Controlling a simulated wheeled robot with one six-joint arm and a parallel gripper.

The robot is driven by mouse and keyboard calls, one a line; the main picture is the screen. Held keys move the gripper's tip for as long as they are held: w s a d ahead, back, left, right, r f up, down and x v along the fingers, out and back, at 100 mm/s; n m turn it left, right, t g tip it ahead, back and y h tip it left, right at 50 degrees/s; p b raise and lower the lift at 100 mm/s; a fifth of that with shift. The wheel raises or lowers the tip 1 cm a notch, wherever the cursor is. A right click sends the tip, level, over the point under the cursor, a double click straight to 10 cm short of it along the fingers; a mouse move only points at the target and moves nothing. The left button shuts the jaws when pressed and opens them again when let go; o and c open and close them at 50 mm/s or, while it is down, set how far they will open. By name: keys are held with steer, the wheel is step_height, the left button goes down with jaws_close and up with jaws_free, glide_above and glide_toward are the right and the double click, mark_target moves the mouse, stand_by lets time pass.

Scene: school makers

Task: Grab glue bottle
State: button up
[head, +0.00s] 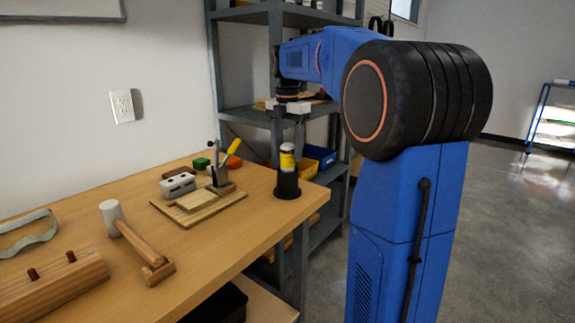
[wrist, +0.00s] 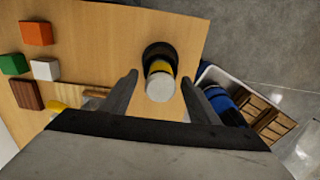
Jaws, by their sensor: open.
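The glue bottle (head: 287,157) has a yellow body with a pale cap. It stands upright in a black round holder (head: 287,186) near the far right corner of the workbench. In the wrist view the bottle (wrist: 160,82) is seen from above, between and beyond the two fingertips. The black holder (wrist: 158,52) shows behind it there. My gripper (head: 290,108) is above the bottle, pointing down. In the wrist view my gripper (wrist: 160,82) is open, with a finger on each side of the bottle and nothing held. I cannot tell any contact.
The wooden workbench (head: 150,255) carries a mallet (head: 130,235), a wooden board (head: 200,207) and small coloured blocks (wrist: 36,34). A grey shelf rack (head: 245,120) with blue bins (head: 320,157) stands behind. The bench's right edge is close to the holder.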

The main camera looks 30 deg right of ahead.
mark_target(288, 158)
steer(key=shift+f, duration=1.55)
steer(key=c, duration=1.2)
steer(key=shift+r, duration=0.1)
